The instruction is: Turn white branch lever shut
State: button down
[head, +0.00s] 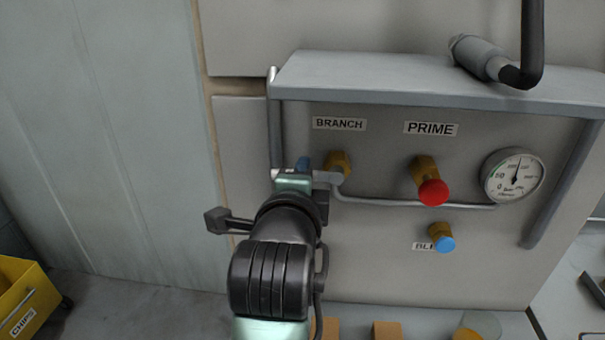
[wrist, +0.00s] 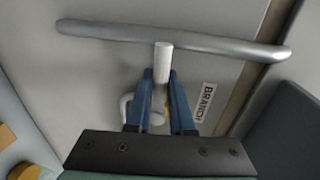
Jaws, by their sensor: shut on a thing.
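The BRANCH valve has a brass body (head: 341,161) under its label on the panel. Its white lever (wrist: 163,62) shows in the wrist view between the two blue fingers of my gripper (wrist: 162,82), with its end standing out past the fingertips. My gripper is shut on the lever. In the head view my gripper (head: 303,164) is at the left of the brass body, and my wrist hides most of the fingers and the lever there.
A silver rail (wrist: 215,45) runs close beyond the lever's end. To the right are the red PRIME knob (head: 433,192), a blue knob (head: 445,244) and a pressure gauge (head: 513,176). A grey shelf (head: 430,78) overhangs the panel. A yellow bin (head: 25,300) stands lower left.

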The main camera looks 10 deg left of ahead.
jog(key=c, duration=0.8)
grip_release()
jog(key=shift+s+r+b, duration=0.45)
jog(key=shift+s+b, duration=0.55)
jog(key=shift+s, duration=1.15)
jog(key=shift+s+r+b, duration=0.45)
jog(key=shift+s+b, duration=0.5)
jog(key=shift+s, duration=1.15)
jog(key=shift+s+r+b, duration=0.45)
jog(key=shift+s+b, duration=0.55)
jog(key=shift+s, duration=1.15)
